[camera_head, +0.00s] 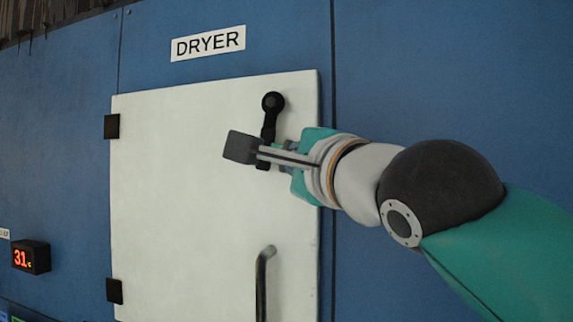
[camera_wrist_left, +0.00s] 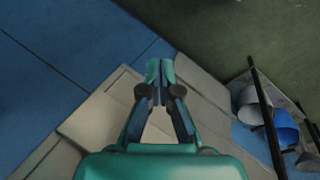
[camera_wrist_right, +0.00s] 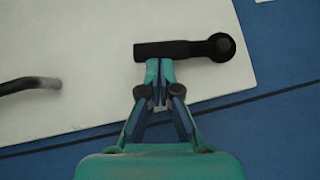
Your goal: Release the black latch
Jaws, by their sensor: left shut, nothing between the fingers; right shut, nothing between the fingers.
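The black latch (camera_head: 271,115) is on the white dryer door (camera_head: 190,180), near its upper right edge. It has a round pivot at the top, and its bar hangs down from there. My right gripper (camera_head: 262,155) is in front of the bar's lower part and hides some of it. In the right wrist view the latch (camera_wrist_right: 185,49) lies across just beyond the shut fingertips (camera_wrist_right: 159,68), at the bar's free end. I cannot tell whether they touch. My left gripper (camera_wrist_left: 159,75) is shut and empty, seen only in the left wrist view, away from the door.
A dark bar handle (camera_head: 263,280) is lower on the door; it also shows in the right wrist view (camera_wrist_right: 30,84). Black hinges (camera_head: 112,126) are on the door's left edge. A red display (camera_head: 31,257) is on the blue wall. Cups or bins (camera_wrist_left: 285,125) stand near my left gripper.

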